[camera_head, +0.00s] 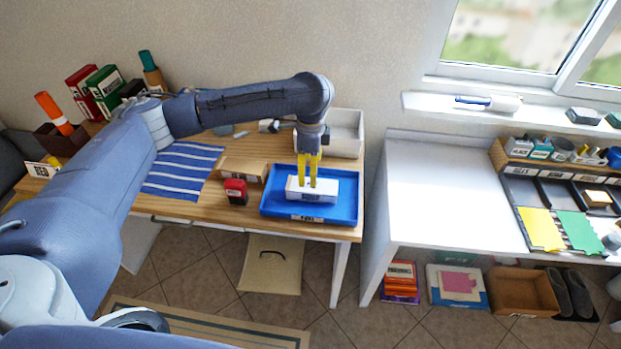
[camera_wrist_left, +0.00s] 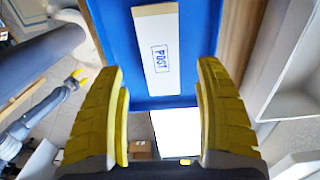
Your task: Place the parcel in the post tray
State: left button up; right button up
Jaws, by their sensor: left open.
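In the left wrist view the parcel (camera_wrist_left: 158,58) rests on the floor of the blue tray (camera_wrist_left: 112,45). My left gripper (camera_head: 308,183) is above the tray at the parcel, with its yellow fingers pointing down. In the left wrist view its fingers (camera_wrist_left: 160,110) are wide apart with nothing between the tips. Whether a fingertip touches the parcel cannot be told.
A red stamp-like item (camera_head: 236,191) and a small wooden box (camera_head: 245,168) stand left of the tray. A white bin (camera_head: 345,133) is behind it. A blue striped cloth (camera_head: 183,170) lies further left. The white desk (camera_head: 440,200) at right is mostly clear on its left part.

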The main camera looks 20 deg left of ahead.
pick_arm(q)
jog(key=shift+r, duration=2.2)
